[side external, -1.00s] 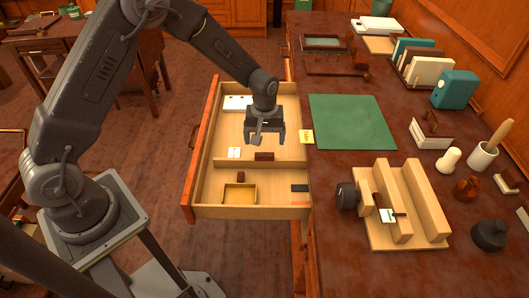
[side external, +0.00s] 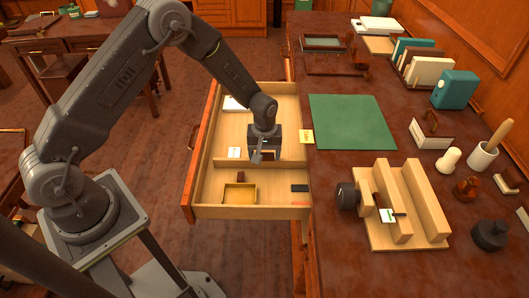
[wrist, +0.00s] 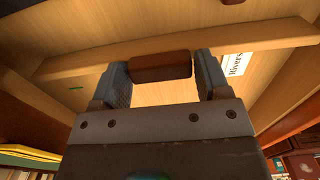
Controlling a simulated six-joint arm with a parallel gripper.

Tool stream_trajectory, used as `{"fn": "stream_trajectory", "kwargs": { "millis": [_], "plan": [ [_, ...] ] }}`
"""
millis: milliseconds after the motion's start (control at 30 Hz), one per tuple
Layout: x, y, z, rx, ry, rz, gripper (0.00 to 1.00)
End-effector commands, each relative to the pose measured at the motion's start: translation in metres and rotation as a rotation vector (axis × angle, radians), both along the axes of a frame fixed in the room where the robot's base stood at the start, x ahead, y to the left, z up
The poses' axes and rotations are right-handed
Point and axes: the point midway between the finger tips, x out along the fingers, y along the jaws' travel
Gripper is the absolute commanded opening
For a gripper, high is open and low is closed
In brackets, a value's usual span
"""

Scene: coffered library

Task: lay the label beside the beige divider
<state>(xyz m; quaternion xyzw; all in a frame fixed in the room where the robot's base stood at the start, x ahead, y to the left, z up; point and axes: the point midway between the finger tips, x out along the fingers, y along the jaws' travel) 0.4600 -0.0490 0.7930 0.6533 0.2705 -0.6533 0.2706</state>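A white label (side external: 234,152) lies in the far compartment of the open drawer; in the wrist view the label (wrist: 235,67) shows the word "Rivers". A pale beige wooden partition (wrist: 270,37) crosses the drawer; the label is close to it. A beige upright panel (side external: 422,71) also stands among teal ones in the desk rack; I cannot tell which is the divider meant. My gripper (side external: 257,158) is low in the drawer, right of the label. In the wrist view its fingers (wrist: 162,75) straddle a dark brown block (wrist: 160,66) and look open around it; contact is unclear.
A yellow note (side external: 306,136) is at the drawer's right edge. The green mat (side external: 350,122) is bare. A stepped wooden stand (side external: 432,222) occupies the desk's front.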

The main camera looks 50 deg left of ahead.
Motion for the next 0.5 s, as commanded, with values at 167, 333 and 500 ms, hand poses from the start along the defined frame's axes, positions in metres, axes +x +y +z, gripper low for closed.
{"fn": "stream_trajectory", "kwargs": {
  "millis": [167, 333, 500],
  "plan": [
    [0.0001, -0.0001, 0.0002, 0.0, 0.0, 0.0, 0.52],
    [0.0001, -0.0001, 0.0003, 0.0, 0.0, 0.0, 0.36],
    [0.0001, 0.0, 0.0004, 0.0, 0.0, 0.0, 0.21]
  ]
}}
